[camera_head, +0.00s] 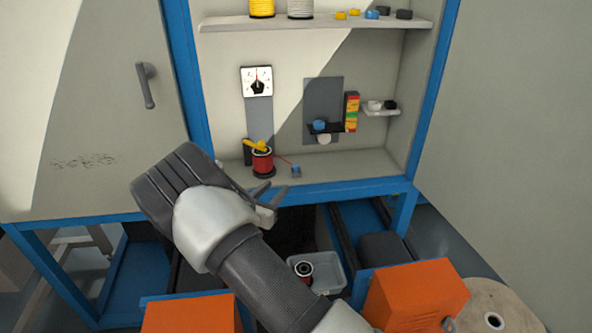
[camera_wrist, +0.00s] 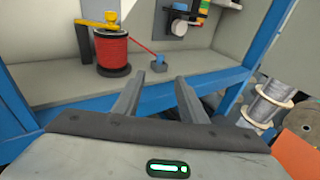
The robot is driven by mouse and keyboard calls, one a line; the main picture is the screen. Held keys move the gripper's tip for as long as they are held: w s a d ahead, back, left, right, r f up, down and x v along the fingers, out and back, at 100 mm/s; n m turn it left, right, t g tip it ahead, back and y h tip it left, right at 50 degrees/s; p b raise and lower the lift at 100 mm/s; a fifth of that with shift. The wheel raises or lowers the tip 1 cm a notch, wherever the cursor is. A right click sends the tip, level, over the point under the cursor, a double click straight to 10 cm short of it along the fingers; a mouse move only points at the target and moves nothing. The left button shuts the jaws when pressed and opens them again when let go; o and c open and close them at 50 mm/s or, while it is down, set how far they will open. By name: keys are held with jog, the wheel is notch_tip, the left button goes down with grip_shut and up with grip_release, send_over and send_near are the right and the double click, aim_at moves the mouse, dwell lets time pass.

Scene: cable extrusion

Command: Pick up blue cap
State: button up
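Several blue pieces show in the head view. One blue cap (camera_head: 319,125) sits on a small black ledge on the back panel. Another blue piece (camera_head: 371,14) lies on the top shelf. A small block with a blue top (camera_head: 296,169) stands on the lower shelf at the end of a red cable; it also shows in the wrist view (camera_wrist: 158,63). I cannot tell which one the task means. My gripper (camera_head: 271,197) is in front of the lower shelf's edge. In the wrist view its two fingers (camera_wrist: 160,80) are apart and empty, pointing toward the small block.
A red cable spool (camera_head: 262,162) with a yellow crank stands left of the block. Yellow and black caps lie on the top shelf, and a small side shelf (camera_head: 381,110) holds white and black ones. Blue frame posts bound the cabinet.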

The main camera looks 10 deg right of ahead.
send_near(295, 167)
jog(key=x, duration=0.2)
jog(key=f+x, duration=0.1)
jog(key=x, duration=0.1)
jog(key=shift+s+b, duration=0.15)
jog(key=shift+b, duration=0.25)
jog(key=shift+r+b+x, duration=0.1)
jog(key=shift+r+x, duration=0.1)
jog(key=shift+x, duration=0.7)
jog(key=shift+r+b+x, duration=0.15)
jog(key=shift+x, duration=0.7)
jog(key=shift+r+b+x, duration=0.1)
jog(key=shift+r+x, duration=0.1)
jog(key=shift+x, duration=0.7)
jog(key=shift+a, duration=0.1)
jog(key=shift+c, duration=0.4)
grip_shut()
